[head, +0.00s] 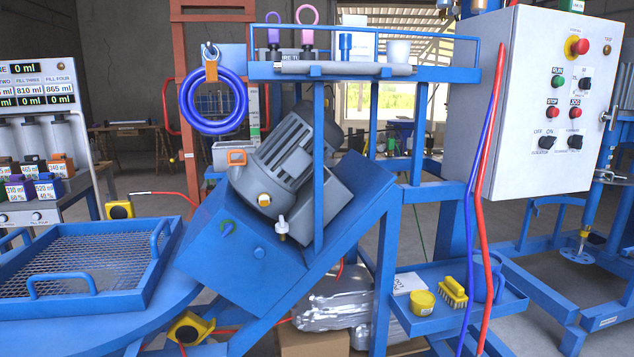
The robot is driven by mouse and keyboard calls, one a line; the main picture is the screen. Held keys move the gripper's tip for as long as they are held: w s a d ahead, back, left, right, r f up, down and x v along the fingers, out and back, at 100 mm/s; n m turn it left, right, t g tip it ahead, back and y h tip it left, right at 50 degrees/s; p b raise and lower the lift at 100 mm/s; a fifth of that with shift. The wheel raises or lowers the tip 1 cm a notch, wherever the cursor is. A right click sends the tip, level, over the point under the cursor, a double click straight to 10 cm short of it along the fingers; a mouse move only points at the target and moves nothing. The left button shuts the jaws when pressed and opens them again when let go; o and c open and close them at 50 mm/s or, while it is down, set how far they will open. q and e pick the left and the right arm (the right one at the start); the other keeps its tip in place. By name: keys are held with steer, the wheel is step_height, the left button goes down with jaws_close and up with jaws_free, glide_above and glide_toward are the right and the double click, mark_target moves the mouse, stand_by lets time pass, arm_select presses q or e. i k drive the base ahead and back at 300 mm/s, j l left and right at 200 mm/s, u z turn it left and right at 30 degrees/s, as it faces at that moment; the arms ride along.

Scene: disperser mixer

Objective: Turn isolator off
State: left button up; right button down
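A white control cabinet (535,60) stands at the right with its front door facing me. The isolator knob (546,143) is a small black rotary switch at the door's lower left, with OFF and ON printed above it and a label below. The knob is too small to tell which mark it points to. Neither of my grippers is in view, and nothing touches the knob.
Close by on the door are an emergency stop button (580,46), a stop button (552,112), a jog button (575,112) and another black knob (575,142). Blue and red hoses (478,210) hang left of the cabinet. A blue shelf (455,315) sits below.

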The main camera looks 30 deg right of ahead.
mark_target(544, 141)
steer(key=l+u, duration=0.15)
steer(key=l, duration=0.4)
steer(key=k+l+u, duration=0.1)
steer(key=l, duration=0.45)
steer(key=l+u, duration=0.15)
steer(key=l, duration=0.4)
steer(key=k+l+u, duration=0.15)
steer(key=l, duration=0.4)
